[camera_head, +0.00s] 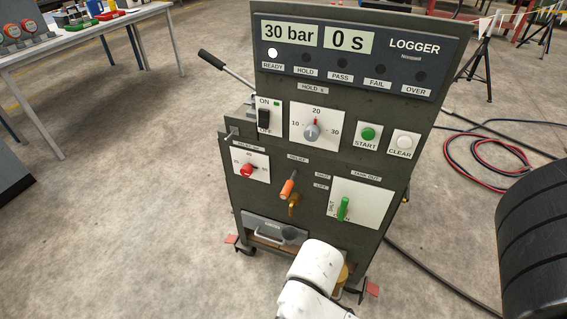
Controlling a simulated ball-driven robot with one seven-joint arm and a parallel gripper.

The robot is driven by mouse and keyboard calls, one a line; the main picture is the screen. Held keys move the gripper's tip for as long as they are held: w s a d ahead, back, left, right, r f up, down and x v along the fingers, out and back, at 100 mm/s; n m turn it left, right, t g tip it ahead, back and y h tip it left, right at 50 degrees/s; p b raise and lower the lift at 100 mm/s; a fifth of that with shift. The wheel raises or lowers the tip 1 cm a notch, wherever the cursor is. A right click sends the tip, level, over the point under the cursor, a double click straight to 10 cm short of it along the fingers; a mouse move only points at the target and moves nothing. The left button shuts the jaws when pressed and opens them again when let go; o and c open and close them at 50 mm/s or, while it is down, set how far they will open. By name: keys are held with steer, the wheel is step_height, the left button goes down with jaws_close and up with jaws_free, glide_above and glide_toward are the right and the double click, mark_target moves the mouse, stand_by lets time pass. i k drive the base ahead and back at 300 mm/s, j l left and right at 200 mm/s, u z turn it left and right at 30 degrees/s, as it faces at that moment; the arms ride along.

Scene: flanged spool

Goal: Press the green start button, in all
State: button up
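The green START button (368,134) sits on a white plate at the right of the dark grey test panel (270,215). It is unobstructed and nothing touches it. The display above reads 30 bar and 0 s, and the READY lamp (272,53) is lit white. The HOLD, PASS, FAIL and OVER lamps are dark. A white rounded link of my arm shows at the bottom, below the controls, in front of the panel's lower part. My gripper's fingers are not seen.
The white CLEAR button (404,142) is just right of START. The HOLD dial (312,131) points near 20. An ON/OFF switch (264,118), red knob (247,170), orange-handled lever (288,188) and green handle (343,208) are nearby. A large tyre (535,240) stands at right.

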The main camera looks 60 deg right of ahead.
mark_target(367, 133)
steer(key=z, duration=1.35)
